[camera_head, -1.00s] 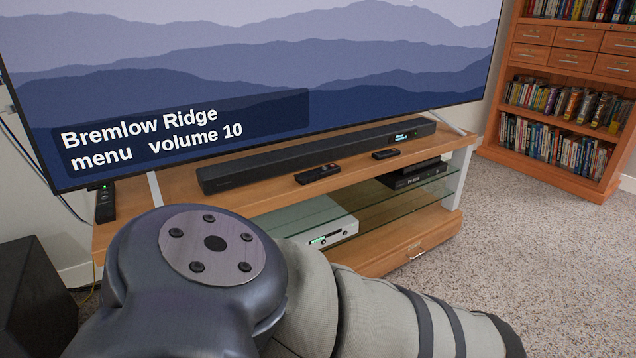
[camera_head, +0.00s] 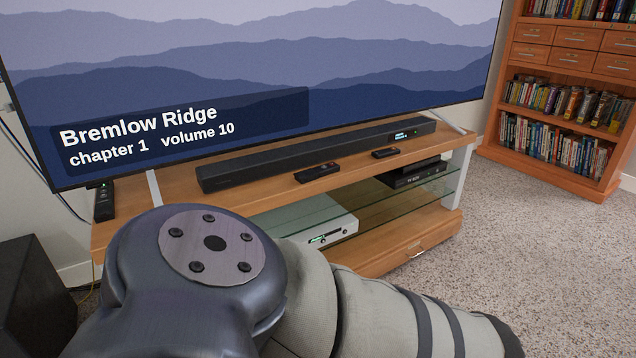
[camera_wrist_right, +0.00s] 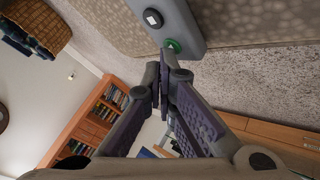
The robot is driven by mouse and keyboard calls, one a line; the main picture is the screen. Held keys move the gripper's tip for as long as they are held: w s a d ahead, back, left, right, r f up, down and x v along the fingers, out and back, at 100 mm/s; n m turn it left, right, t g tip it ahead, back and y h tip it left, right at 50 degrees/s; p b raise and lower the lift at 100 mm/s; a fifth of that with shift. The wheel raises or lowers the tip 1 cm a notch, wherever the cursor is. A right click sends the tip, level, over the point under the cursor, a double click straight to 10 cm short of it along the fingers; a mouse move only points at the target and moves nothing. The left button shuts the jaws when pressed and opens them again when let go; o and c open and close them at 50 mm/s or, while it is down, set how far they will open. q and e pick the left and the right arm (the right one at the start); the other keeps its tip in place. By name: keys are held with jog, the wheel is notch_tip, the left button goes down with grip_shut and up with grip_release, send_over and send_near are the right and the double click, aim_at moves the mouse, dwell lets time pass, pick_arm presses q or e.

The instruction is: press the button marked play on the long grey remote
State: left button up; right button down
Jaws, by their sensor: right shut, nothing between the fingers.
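The long grey remote (camera_wrist_right: 187,22) shows at the top of the right wrist view, on a beige fabric-like surface. It has a black button with a white square (camera_wrist_right: 152,18) and a green button (camera_wrist_right: 172,45) near its end. My right gripper (camera_wrist_right: 165,62) is shut and empty, with its fingertips right at the green button and partly covering it. I cannot tell whether they touch it. The television (camera_head: 300,55) reads "Bremlow Ridge, chapter 1, volume 10". My left gripper is not in view. The grey remote is not visible in the head view.
The wooden television stand (camera_head: 180,183) holds a soundbar (camera_head: 310,157), a black remote (camera_head: 317,172) and a smaller dark one (camera_head: 386,153). A white box (camera_head: 330,232) sits on its glass shelf. A bookcase (camera_head: 560,85) stands at the right. Carpet (camera_head: 540,240) is clear there.

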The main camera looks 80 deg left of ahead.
pick_arm(q)
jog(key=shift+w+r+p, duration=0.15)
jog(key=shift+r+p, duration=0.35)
jog(key=shift+p, duration=0.1)
pick_arm(e)
jog(key=shift+r, duration=0.7)
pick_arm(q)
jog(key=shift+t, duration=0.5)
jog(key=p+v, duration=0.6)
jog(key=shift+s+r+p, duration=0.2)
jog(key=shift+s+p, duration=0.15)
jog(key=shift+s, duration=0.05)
pick_arm(e)
notch_tip(320, 180, up, 8)
